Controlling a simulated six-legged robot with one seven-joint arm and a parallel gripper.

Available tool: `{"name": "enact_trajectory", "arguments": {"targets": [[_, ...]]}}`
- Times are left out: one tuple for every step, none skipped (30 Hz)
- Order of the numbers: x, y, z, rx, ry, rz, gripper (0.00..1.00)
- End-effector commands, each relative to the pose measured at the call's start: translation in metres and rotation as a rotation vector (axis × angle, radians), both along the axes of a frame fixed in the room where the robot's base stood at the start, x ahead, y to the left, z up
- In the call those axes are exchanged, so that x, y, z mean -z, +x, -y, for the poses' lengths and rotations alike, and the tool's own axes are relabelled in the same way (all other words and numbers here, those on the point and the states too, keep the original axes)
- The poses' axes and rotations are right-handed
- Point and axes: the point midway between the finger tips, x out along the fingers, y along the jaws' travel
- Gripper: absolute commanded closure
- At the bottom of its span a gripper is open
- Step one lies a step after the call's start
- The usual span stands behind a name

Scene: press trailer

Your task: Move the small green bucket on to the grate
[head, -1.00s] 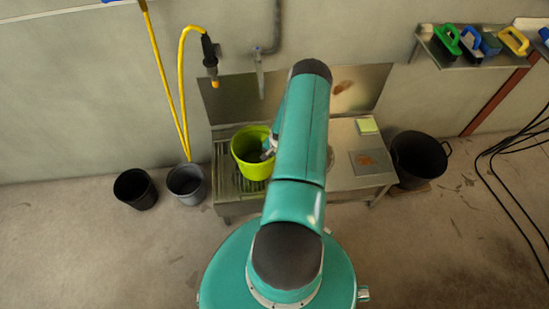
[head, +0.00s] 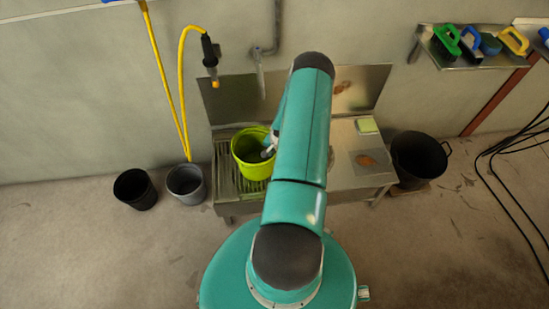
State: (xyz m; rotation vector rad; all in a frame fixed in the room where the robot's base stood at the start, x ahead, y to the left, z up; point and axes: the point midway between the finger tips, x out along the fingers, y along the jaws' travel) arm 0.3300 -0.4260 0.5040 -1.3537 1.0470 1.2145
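The small green bucket (head: 249,158) stands upright on the slatted grate (head: 224,170) at the left part of the metal sink bench. My gripper (head: 268,152) is at the right side of the bucket's rim, partly inside its opening. My teal arm hides most of the gripper and part of the bucket's right side. I cannot tell whether the fingers are closed on the rim or apart from it.
A dark bucket (head: 135,189) and a grey bucket (head: 186,183) stand on the floor left of the bench. A large black tub (head: 418,160) stands at its right. A yellow sponge (head: 367,125) lies on the bench top (head: 345,170). A yellow hose (head: 179,80) hangs at the left.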

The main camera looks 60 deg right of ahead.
Motion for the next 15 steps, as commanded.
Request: {"name": "enact_trajectory", "arguments": {"targets": [[-0.011, -0.001, 0.001, -0.001, -0.003, 0.000, 0.76], [-0.018, -0.002, 0.001, -0.001, -0.002, 0.000, 0.76], [-0.026, -0.003, 0.002, -0.001, -0.003, 0.000, 0.76], [-0.032, -0.004, 0.002, -0.001, -0.002, 0.000, 0.76], [-0.038, -0.004, 0.001, -0.001, -0.002, 0.000, 0.76], [-0.047, -0.005, 0.002, -0.001, -0.003, 0.000, 0.76], [-0.052, -0.006, 0.002, -0.001, -0.002, 0.000, 0.76], [-0.059, -0.007, 0.002, -0.001, -0.003, 0.001, 0.76], [-0.066, -0.008, 0.002, -0.001, -0.002, 0.000, 0.76], [-0.071, -0.009, 0.002, -0.001, -0.003, 0.000, 0.76], [-0.075, -0.009, 0.002, 0.000, -0.002, 0.000, 0.76], [-0.081, -0.010, 0.002, 0.000, -0.001, 0.000, 0.76], [-0.085, -0.011, 0.002, 0.000, -0.001, 0.000, 0.76], [-0.088, -0.011, 0.002, 0.000, -0.001, 0.000, 0.76], [-0.091, -0.011, 0.002, -0.001, -0.001, 0.000, 0.76]]}}
